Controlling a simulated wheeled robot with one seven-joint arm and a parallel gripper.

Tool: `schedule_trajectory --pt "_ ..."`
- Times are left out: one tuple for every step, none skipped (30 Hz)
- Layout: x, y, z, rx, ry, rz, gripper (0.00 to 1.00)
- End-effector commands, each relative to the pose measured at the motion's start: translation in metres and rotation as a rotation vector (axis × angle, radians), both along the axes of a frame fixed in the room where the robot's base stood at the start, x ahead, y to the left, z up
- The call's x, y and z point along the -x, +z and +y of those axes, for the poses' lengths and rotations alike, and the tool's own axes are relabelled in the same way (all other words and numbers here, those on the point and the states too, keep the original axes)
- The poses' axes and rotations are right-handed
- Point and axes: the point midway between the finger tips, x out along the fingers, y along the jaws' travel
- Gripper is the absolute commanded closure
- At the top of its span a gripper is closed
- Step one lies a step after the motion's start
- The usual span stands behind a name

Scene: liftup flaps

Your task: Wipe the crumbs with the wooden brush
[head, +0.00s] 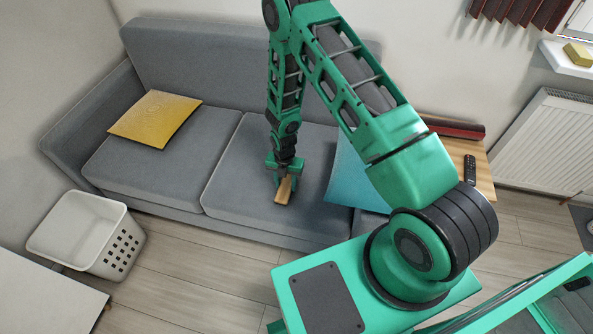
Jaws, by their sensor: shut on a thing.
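My gripper (284,172) is over the right seat cushion of the grey sofa (231,207), near its front. It is shut on the wooden brush (284,190), whose light brown body shows below the fingers. The brush is at or just above the cushion; I cannot tell whether it touches. No crumbs can be made out on the sofa at this size. Part of the cushion behind the gripper is hidden by my arm.
A yellow pillow (155,118) lies on the left seat and a blue pillow (350,178) is right of my gripper. A white basket (85,238) stands on the floor at left. A wooden side table (478,172) with a remote (470,168) is at right.

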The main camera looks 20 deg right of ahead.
Motion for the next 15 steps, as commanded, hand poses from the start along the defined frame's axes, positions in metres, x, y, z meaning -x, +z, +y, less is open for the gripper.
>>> schedule_trajectory --pt "0.002 -0.001 0.005 -0.002 0.012 0.001 0.84" --pt "0.002 -0.003 0.005 -0.002 0.015 0.001 0.84" --pt "0.002 0.001 0.005 -0.002 0.019 0.0 0.84" --pt "0.003 0.0 0.004 -0.002 0.021 0.001 0.84" --pt "0.004 -0.001 0.003 -0.003 0.022 0.002 0.84" --pt "0.004 -0.002 0.002 -0.003 0.024 0.002 0.84" --pt "0.004 -0.001 0.0 -0.003 0.025 0.001 0.84" --pt "0.004 0.003 0.0 -0.003 0.026 -0.001 0.84" --pt "0.004 0.005 0.001 -0.003 0.027 -0.001 0.84" --pt "0.002 0.013 0.0 -0.004 0.025 -0.004 0.84" --pt "0.002 0.021 -0.001 -0.003 0.024 -0.004 0.84" --pt "0.003 0.025 -0.003 -0.003 0.021 -0.002 0.84" --pt "0.004 0.027 -0.004 -0.002 0.02 -0.001 0.84" --pt "0.004 0.029 -0.005 -0.002 0.019 -0.001 0.84" --pt "0.003 0.033 -0.006 -0.002 0.018 -0.001 0.84"
